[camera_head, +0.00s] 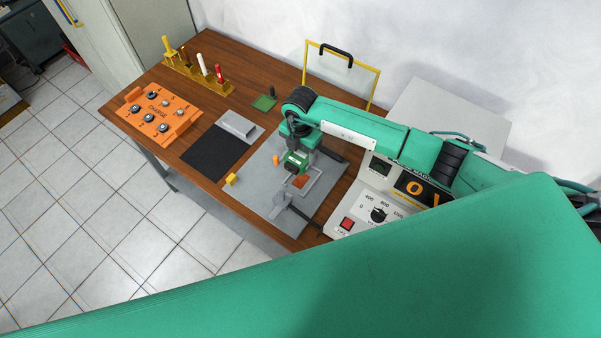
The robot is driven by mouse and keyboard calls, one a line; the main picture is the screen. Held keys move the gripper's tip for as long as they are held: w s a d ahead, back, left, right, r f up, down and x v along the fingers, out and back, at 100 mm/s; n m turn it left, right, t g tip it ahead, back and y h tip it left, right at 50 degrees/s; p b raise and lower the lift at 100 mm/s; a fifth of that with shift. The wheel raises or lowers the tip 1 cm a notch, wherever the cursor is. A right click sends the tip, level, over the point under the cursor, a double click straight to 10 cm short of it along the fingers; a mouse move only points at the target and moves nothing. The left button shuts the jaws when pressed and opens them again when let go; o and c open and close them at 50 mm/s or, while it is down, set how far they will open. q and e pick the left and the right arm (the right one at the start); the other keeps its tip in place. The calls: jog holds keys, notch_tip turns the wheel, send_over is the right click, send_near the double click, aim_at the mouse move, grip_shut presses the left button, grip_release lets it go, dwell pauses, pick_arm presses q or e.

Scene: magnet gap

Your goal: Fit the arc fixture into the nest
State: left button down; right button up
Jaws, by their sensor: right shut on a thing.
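My right gripper (294,171) reaches in from the right and points down over the grey plate (257,190) on the table. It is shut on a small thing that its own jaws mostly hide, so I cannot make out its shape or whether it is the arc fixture. A small orange-brown piece (301,181) shows just beside the fingertips. A pale, low frame-like outline (317,184) lies around that piece; I cannot tell for sure whether it is the nest. My left gripper is out of view.
A white control box (375,214) with a dial stands right of the plate. A grey bracket (281,202) and yellow block (231,179) are near the plate's front. A black mat (210,154), orange charge panel (157,112) and tool rack (198,80) lie left.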

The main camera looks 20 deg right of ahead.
notch_tip(320, 180, down, 12)
jog(key=b, duration=0.7)
jog(key=shift+f+b, duration=0.15)
jog(key=shift+b, duration=0.15)
jog(key=shift+f, duration=0.2)
jog(key=o, duration=1.4)
jog(key=shift+r, duration=0.1)
jog(key=shift+r, duration=0.25)
notch_tip(320, 180, up, 10)
jog(key=b, duration=0.3)
jog(key=shift+r, duration=0.9)
